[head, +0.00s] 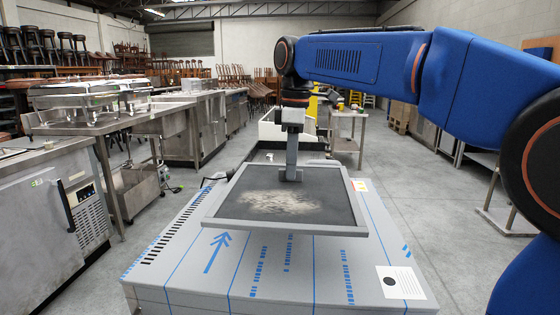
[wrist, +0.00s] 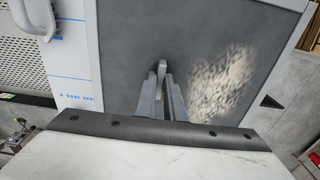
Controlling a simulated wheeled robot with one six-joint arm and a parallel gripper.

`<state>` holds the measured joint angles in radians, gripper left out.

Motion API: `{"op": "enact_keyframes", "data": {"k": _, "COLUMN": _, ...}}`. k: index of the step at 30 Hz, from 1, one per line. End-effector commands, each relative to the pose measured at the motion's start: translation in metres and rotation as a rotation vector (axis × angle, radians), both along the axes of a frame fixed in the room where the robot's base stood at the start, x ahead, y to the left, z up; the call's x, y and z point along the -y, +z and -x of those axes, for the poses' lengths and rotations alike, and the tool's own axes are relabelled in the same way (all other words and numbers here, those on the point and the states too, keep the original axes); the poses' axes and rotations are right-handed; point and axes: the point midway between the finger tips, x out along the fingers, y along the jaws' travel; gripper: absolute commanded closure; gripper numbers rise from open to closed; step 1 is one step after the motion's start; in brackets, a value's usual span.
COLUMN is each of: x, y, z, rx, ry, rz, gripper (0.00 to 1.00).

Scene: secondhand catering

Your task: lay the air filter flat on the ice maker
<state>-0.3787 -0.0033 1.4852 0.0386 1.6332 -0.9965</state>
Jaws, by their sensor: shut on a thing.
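The air filter (head: 240,207) is a flat dark panel in a thin grey frame, with a pale dusty patch. It lies roughly level over the top of the ice maker (head: 180,270), a large grey box with blue lines and an arrow. I cannot tell whether the filter touches that top or hangs just above it. My gripper (head: 291,172) points down at the filter's far half. In the wrist view my gripper (wrist: 163,85) is shut on a small upright grip of the filter (wrist: 110,50). The filter hides much of the ice maker's top.
A steel counter unit (head: 50,215) and a long table with chafing dishes (head: 85,100) stand on the left. A small steel table (head: 350,135) stands behind the ice maker. Bare concrete floor (head: 430,195) lies to the right.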

Motion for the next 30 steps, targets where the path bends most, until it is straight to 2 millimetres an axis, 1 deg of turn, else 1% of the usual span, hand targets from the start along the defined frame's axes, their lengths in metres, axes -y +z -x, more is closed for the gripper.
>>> {"op": "enact_keyframes", "data": {"k": 5, "x": 0.000, "y": -0.012, "z": 0.001, "rx": -0.001, "ry": 0.000, "rz": 0.001, "gripper": 1.00}}
{"op": "enact_keyframes", "data": {"k": 30, "x": 0.000, "y": -0.091, "z": 0.001, "rx": -0.001, "ry": 0.000, "rz": 0.001, "gripper": 1.00}}
